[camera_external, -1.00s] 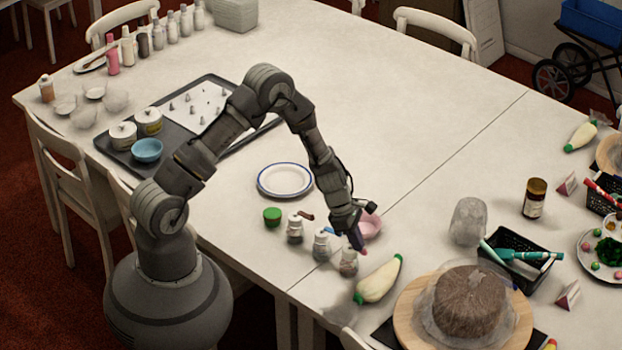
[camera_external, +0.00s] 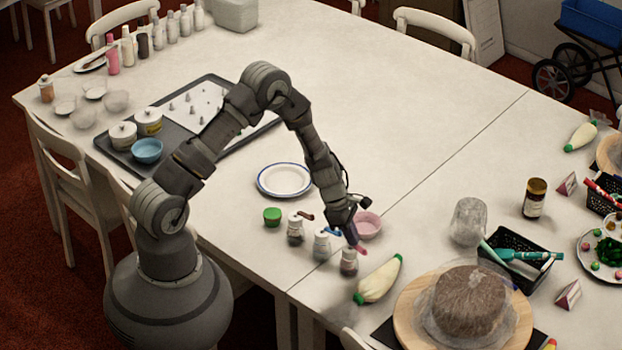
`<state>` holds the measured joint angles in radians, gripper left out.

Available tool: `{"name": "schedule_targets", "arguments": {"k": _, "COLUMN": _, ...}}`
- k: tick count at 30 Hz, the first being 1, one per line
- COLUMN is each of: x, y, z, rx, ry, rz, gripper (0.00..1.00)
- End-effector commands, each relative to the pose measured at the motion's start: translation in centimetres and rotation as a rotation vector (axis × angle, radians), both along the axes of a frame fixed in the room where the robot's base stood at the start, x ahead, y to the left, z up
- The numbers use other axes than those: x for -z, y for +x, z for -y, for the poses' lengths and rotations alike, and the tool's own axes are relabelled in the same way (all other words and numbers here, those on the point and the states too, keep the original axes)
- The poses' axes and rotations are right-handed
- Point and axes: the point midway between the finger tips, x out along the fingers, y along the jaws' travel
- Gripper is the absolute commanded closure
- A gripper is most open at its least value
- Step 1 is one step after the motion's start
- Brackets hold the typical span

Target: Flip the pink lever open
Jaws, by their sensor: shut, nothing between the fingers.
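The jar with the pink lever (camera_external: 348,266) stands upright at the right end of a row of three small shaker jars. Its pink lever (camera_external: 361,250) sticks out at the top, to the upper right of the lid. My gripper (camera_external: 352,241) is shut and empty, pointing down just above and beside the lever. The fingertips partly cover the lid, and I cannot tell whether they touch the lever. The jar with the blue lever (camera_external: 321,248) and the jar with the dark red lever (camera_external: 295,233) stand to the left.
A pink bowl (camera_external: 369,225) sits close behind my gripper. A piping bag (camera_external: 379,280) lies right of the jar, near a wrapped cake (camera_external: 465,302) on a wooden turntable. A green tub (camera_external: 272,217) and a white plate (camera_external: 285,180) are to the left. The table's back middle is clear.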

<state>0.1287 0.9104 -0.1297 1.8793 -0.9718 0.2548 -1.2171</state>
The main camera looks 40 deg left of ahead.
Motion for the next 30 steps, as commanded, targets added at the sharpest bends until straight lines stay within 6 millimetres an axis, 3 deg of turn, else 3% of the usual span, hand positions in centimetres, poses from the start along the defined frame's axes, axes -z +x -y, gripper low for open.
{"name": "schedule_targets", "arguments": {"k": 5, "x": 0.3, "y": -0.8, "z": -3.4, "rx": -0.006, "ry": -0.001, "rz": 0.000, "gripper": 1.00}}
{"name": "schedule_targets", "arguments": {"k": 6, "x": -1.4, "y": -0.8, "z": -3.5, "rx": -0.001, "ry": 0.000, "rz": 0.004, "gripper": 1.00}}
{"name": "schedule_targets", "arguments": {"k": 9, "x": -3.9, "y": -1.1, "z": -4.3, "rx": -0.001, "ry": 0.000, "rz": 0.003, "gripper": 1.00}}
{"name": "schedule_targets", "arguments": {"k": 18, "x": -8.6, "y": -1.6, "z": -6.1, "rx": -0.002, "ry": 0.000, "rz": 0.003, "gripper": 1.00}}
{"name": "schedule_targets", "arguments": {"k": 30, "x": -9.3, "y": -1.7, "z": -6.5, "rx": -0.002, "ry": -0.001, "rz": 0.000, "gripper": 1.00}}
